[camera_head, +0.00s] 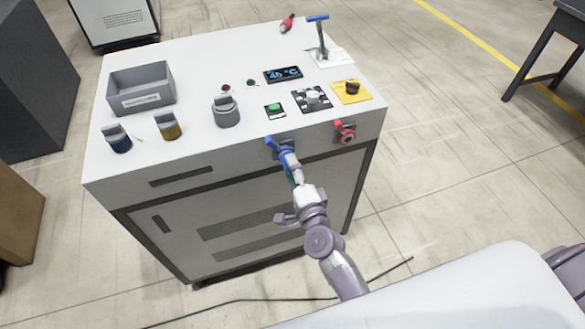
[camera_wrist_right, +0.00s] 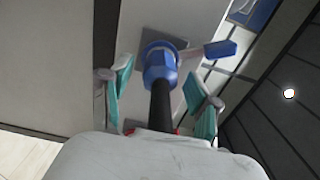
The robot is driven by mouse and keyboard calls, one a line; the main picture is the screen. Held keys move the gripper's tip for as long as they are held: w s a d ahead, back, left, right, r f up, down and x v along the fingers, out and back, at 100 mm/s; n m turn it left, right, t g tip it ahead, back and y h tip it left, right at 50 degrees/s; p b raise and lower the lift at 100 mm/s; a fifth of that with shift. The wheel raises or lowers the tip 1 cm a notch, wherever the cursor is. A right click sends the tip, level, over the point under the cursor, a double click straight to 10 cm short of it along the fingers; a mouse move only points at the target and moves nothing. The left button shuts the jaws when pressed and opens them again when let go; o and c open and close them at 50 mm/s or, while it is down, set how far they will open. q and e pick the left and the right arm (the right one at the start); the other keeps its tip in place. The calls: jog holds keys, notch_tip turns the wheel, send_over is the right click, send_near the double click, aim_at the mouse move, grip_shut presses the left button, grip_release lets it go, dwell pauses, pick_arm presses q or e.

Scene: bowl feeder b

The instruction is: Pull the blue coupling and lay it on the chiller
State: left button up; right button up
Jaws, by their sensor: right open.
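The chiller is a cabinet with a white top (camera_head: 190,95). The blue coupling (camera_head: 286,150) sits on its front face, just below the top edge, beside a blue lever (camera_head: 271,143). My right gripper (camera_head: 293,174) is in front of the coupling, partly covering it. In the right wrist view the open gripper (camera_wrist_right: 160,78) has its teal-padded fingers on either side of the blue coupling (camera_wrist_right: 160,66), with visible gaps. A black hose (camera_wrist_right: 161,105) runs from the coupling toward the palm. The blue lever (camera_wrist_right: 220,48) sticks out to the right. My left gripper is not in view.
A red coupling (camera_head: 346,133) is on the same face, to the right. The top carries a grey bin (camera_head: 140,88), several knobs, a display (camera_head: 283,74), a tall blue-handled lever (camera_head: 320,38) and a red-handled object (camera_head: 287,22). The left middle of the top is clear.

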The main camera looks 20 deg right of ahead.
jog(key=shift+w+r, duration=0.45)
jog(key=shift+r, duration=0.25)
grip_shut()
jog(key=shift+s+f, duration=0.4)
jog(key=shift+s, duration=0.05)
jog(key=shift+s+f+p, duration=0.15)
jog(key=shift+s+p, duration=0.05)
jog(key=shift+p, duration=0.1)
jog(key=shift+s+f, duration=0.1)
jog(key=shift+s, duration=1.75)
jog(key=shift+s, duration=0.1)
jog(key=shift+s+d, duration=0.1)
jog(key=shift+s, duration=0.95)
